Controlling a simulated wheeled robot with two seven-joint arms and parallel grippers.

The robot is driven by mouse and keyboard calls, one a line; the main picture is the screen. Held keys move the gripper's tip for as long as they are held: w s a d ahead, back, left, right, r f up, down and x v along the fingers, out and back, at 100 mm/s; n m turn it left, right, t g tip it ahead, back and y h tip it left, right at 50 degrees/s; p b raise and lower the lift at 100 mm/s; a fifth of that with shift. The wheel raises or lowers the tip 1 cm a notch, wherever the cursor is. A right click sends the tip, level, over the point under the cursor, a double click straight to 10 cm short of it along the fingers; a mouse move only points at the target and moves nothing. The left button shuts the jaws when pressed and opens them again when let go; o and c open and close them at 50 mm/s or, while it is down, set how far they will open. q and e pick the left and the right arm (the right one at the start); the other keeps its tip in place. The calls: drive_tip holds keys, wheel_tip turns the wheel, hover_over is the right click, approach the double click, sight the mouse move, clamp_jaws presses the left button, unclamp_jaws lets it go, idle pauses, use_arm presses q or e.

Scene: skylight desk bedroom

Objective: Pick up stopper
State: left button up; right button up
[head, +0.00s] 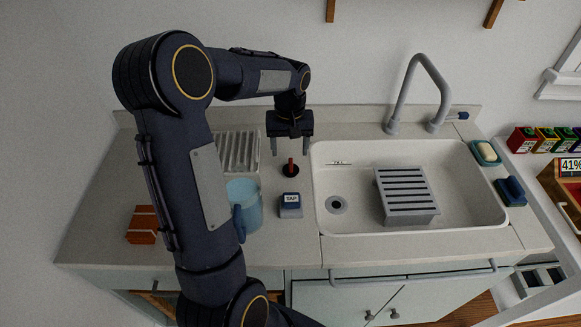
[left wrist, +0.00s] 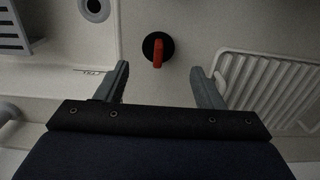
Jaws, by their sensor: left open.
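The stopper (head: 290,169) is a black disc with an upright red handle. It lies on the counter between the ribbed draining area and the sink. In the left wrist view the stopper (left wrist: 158,48) sits beyond the fingertips, about midway between them. My left gripper (head: 291,150) is open and empty, above and just behind the stopper, with fingers apart on either side; it also shows in the left wrist view (left wrist: 160,82). The fingers do not touch the stopper. My right gripper is not in view.
The white sink (head: 330,180) holds a slotted grey rack (head: 407,196) and a drain hole (head: 336,205). A small block marked TAP (head: 290,204), a blue jug (head: 245,203) and the draining area (head: 237,152) are near the stopper. The grey faucet (head: 420,95) rises behind the sink.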

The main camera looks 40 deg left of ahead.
sight(291, 161)
use_arm(q)
wheel_tip(291, 161, down, 7)
drive_tip(key=shift+d+f+p, duration=0.1)
drive_tip(key=shift+d+p, duration=0.05)
drive_tip(key=shift+p, duration=0.4)
drive_tip(key=shift+c, duration=0.4)
drive_tip(key=c, duration=1)
